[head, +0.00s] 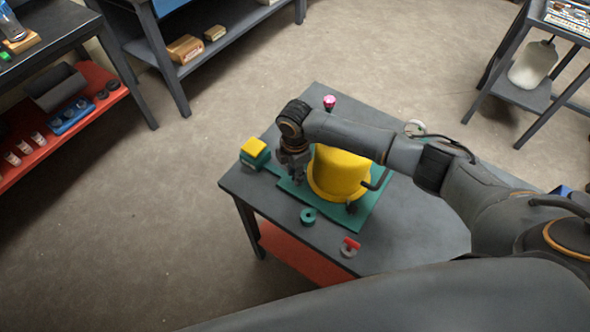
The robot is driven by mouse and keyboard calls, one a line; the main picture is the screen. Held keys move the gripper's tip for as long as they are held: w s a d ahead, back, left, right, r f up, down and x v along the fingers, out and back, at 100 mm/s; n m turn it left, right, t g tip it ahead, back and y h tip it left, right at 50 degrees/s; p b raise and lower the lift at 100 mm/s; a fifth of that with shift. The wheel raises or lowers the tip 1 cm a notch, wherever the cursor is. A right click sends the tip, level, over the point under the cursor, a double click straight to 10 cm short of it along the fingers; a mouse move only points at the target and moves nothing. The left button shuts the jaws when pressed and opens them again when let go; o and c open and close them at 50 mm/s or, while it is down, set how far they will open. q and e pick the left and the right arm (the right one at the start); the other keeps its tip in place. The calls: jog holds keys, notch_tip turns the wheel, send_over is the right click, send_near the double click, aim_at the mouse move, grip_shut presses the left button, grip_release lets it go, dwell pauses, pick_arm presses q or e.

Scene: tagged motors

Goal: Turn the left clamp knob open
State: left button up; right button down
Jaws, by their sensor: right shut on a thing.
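A large yellow motor housing (337,175) stands on a green base plate (372,212) on the dark work table. My right gripper (298,178) reaches down close beside the left side of the housing, above the plate. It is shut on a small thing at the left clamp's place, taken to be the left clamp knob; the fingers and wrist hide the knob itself. A dark clamp part (352,207) shows at the housing's front right. My left gripper is not in view.
On the table (240,186) are a yellow-and-green block (254,150), a green ring (308,216), a red-and-grey piece (349,247) and a pink-topped knob (329,102). My right forearm passes over the table's back right. Shelves stand at left and back.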

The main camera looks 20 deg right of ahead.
jog(key=n, duration=0.5)
jog(key=shift+s+n, duration=0.15)
jog(key=shift+n, duration=0.15)
jog(key=n, duration=0.5)
jog(key=shift+d, duration=0.15)
jog(key=shift+s+n, duration=0.1)
jog(key=shift+n, duration=0.3)
jog(key=c, duration=1.4)
grip_release()
jog(key=shift+o, duration=0.2)
jog(key=shift+r, duration=0.2)
notch_tip(320, 180, up, 12)
jog(key=shift+f, duration=0.2)
